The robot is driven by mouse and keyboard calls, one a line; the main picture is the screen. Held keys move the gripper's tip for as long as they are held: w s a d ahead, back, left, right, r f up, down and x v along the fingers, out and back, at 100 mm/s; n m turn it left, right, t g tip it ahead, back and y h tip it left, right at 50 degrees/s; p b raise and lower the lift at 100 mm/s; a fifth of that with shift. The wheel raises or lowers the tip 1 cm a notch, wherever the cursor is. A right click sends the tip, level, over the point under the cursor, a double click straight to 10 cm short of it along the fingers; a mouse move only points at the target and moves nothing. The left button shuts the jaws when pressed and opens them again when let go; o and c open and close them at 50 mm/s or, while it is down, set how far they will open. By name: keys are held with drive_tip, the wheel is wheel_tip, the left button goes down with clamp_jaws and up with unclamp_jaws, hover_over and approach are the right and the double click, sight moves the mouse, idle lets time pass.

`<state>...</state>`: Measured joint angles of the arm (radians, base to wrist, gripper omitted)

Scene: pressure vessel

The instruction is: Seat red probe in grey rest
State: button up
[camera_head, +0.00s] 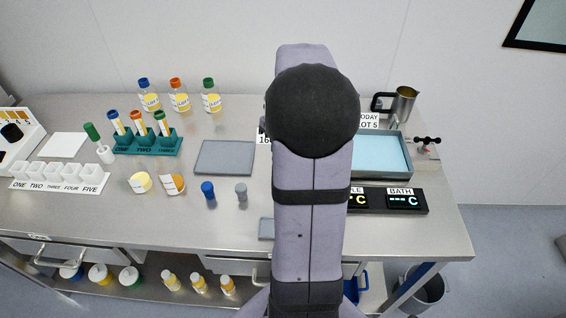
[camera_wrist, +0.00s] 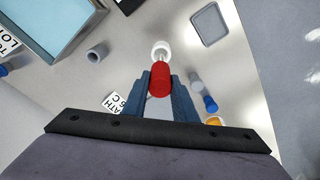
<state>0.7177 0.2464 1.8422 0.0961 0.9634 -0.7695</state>
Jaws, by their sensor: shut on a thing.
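My gripper (camera_wrist: 160,84) is shut on the red probe (camera_wrist: 160,80) in the wrist view. The probe's thin metal tip points away from the wrist, toward a small white round piece (camera_wrist: 160,47); I cannot tell whether they touch. A hollow grey cylinder (camera_wrist: 97,53), which looks like a rest, stands left of the probe, apart from it. Another grey cylinder (camera_wrist: 195,82) is right of the jaws, beside a blue one (camera_wrist: 210,103); a grey one (camera_head: 241,191) and a blue one (camera_head: 208,190) show in the head view. My arm hides the gripper and probe there.
The blue bath tray (camera_head: 380,155) is right of my arm, with a dark display panel (camera_head: 405,200) in front. A flat grey plate (camera_head: 225,157) and a teal tube rack (camera_head: 148,141) are to the left. A small grey plate (camera_wrist: 209,24) lies at the wrist view's upper right.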

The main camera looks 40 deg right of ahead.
wheel_tip(320, 180, up, 4)
drive_tip(key=shift+r+b, duration=0.15)
drive_tip(key=shift+b, duration=0.2)
drive_tip(key=shift+s+d+r+p, duration=0.2)
drive_tip(key=shift+r+p, duration=0.4)
drive_tip(key=shift+p, duration=0.1)
drive_tip(key=shift+s+d+r+p, duration=0.2)
drive_tip(key=shift+s+p, duration=0.1)
drive_tip(key=shift+p, duration=0.35)
drive_tip(key=w+d+m+p, duration=0.1)
drive_tip(key=d+m+p, duration=0.2)
drive_tip(key=d, duration=0.4)
drive_tip(key=w+d+m+p, duration=0.2)
drive_tip(key=d+m+p, duration=0.1)
drive_tip(key=d+p, duration=0.3)
drive_tip(key=shift+w+d+r+h, duration=0.2)
drive_tip(key=shift+w+d+h, duration=0.1)
drive_tip(key=shift+d, duration=0.75)
drive_tip(key=shift+s, duration=0.1)
